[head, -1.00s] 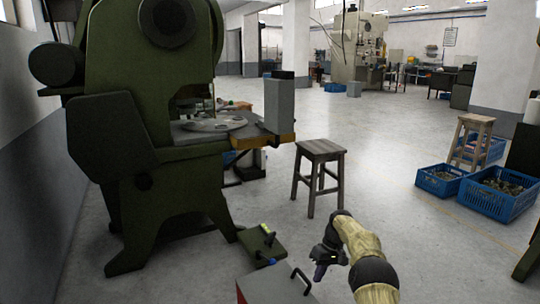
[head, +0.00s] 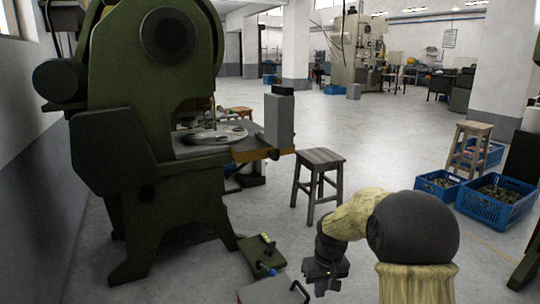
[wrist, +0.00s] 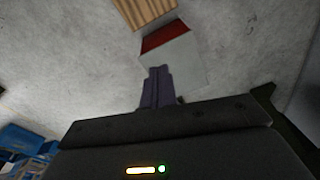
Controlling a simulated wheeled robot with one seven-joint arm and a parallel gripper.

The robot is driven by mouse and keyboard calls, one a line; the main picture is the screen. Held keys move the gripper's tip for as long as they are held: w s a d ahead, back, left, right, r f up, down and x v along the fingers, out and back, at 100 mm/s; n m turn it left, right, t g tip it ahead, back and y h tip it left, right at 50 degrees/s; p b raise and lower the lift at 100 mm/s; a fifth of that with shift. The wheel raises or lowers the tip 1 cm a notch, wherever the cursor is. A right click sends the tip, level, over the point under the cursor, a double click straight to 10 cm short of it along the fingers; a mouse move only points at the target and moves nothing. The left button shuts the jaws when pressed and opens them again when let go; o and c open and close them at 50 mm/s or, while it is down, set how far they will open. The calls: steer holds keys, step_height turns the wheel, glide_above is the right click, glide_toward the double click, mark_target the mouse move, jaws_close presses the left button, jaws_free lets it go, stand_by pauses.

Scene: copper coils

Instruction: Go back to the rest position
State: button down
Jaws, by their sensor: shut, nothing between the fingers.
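My gripper (head: 322,284) is at the lower middle of the head view, fingers pointing down, on the end of my bent arm. In the wrist view its dark fingers (wrist: 157,88) are together with nothing between them. It hangs in the air, just right of a grey box with a black handle (head: 275,292) in the head view. In the wrist view a box with a red side and a pale top (wrist: 172,58) lies beyond the fingertips.
A big green press (head: 150,130) fills the left. Blue crates (head: 495,203) with parts stand at the right. Open floor (head: 390,150) lies between.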

steer(key=s+d+r+m+t+p, duration=0.1)
steer(key=s+r+p, duration=0.15)
steer(key=s, duration=0.75)
steer(key=s+d+r+m+t+p, duration=0.1)
steer(key=s+r+m+p, duration=0.15)
steer(key=s, duration=0.75)
steer(key=w+a+p+v, duration=0.1)
steer(key=w+p+v, duration=0.1)
steer(key=p+v, duration=1)
steer(key=w+r+p+v, duration=0.1)
steer(key=w+p+v, duration=0.2)
steer(key=p+v, duration=0.9)
steer(key=w+a+r+p+v, duration=0.1)
steer(key=w+p+v, duration=0.2)
steer(key=p+v, duration=1)
steer(key=shift+a+r+n+h, duration=0.3)
steer(key=shift+a+n+h, duration=0.1)
steer(key=shift+a+n, duration=0.05)
steer(key=shift+w, duration=0.1)
